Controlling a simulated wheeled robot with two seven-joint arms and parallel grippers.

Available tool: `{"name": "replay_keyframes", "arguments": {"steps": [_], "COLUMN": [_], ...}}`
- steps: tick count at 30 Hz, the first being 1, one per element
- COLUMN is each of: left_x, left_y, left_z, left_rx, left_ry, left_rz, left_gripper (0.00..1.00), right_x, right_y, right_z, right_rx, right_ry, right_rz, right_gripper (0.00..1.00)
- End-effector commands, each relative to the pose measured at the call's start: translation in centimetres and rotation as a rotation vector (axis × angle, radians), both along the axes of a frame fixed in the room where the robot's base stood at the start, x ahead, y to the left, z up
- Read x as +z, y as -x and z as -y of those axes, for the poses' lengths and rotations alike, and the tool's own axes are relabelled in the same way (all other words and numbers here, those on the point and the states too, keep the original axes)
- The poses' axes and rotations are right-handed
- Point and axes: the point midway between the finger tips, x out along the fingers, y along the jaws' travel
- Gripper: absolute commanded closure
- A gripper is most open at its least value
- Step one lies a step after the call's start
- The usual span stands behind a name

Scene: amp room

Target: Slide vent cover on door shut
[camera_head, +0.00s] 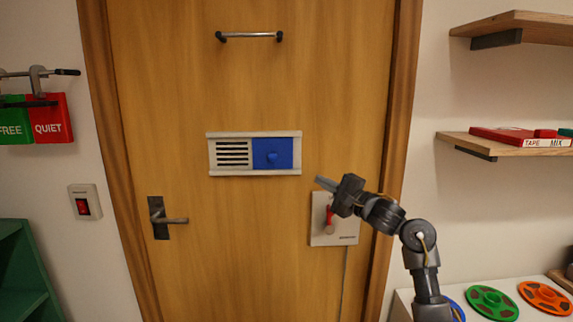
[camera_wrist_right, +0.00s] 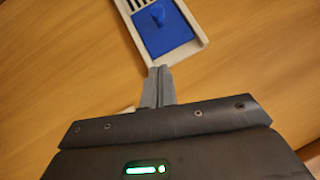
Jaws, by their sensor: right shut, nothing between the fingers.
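The vent (camera_head: 213,173) is a pale frame on the wooden door (camera_head: 250,90). Its blue cover (camera_head: 283,162) with a small blue knob (camera_head: 271,156) sits at the right side of the frame. Dark slots (camera_head: 234,153) show uncovered at the left. My right gripper (camera_head: 318,181) is shut and empty, just below and right of the frame's right end. In the right wrist view the shut fingertips (camera_wrist_right: 159,70) point at the frame's end, beside the blue cover (camera_wrist_right: 163,38); I cannot tell whether they touch the frame. My left gripper is not in view.
A plate with a red switch lever (camera_head: 330,220) is on the door, partly behind my right gripper. A door handle (camera_head: 168,218) is at lower left and a bar (camera_head: 249,35) is above. Shelves (camera_head: 515,147) are at the right.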

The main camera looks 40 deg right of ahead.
Motion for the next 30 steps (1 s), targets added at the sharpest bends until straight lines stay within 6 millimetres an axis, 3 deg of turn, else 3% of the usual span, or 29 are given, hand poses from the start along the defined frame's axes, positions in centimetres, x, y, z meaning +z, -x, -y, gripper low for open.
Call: {"name": "replay_keyframes", "arguments": {"steps": [11,16,30], "left_x": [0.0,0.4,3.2], "left_y": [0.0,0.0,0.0], "left_z": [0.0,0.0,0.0], "left_rx": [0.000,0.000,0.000], "left_ry": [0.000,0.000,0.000], "left_rz": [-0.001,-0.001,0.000], "left_gripper": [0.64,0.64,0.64], "right_x": [0.7,1.1,3.2], "right_y": [0.3,-0.7,-9.5], "right_z": [-0.1,-0.2,-1.2], "right_rx": [0.006,0.006,0.007], "right_ry": [-0.012,-0.016,-0.016], "right_rz": [0.007,0.008,0.006], "right_gripper": [1.00,1.00,1.00]}}
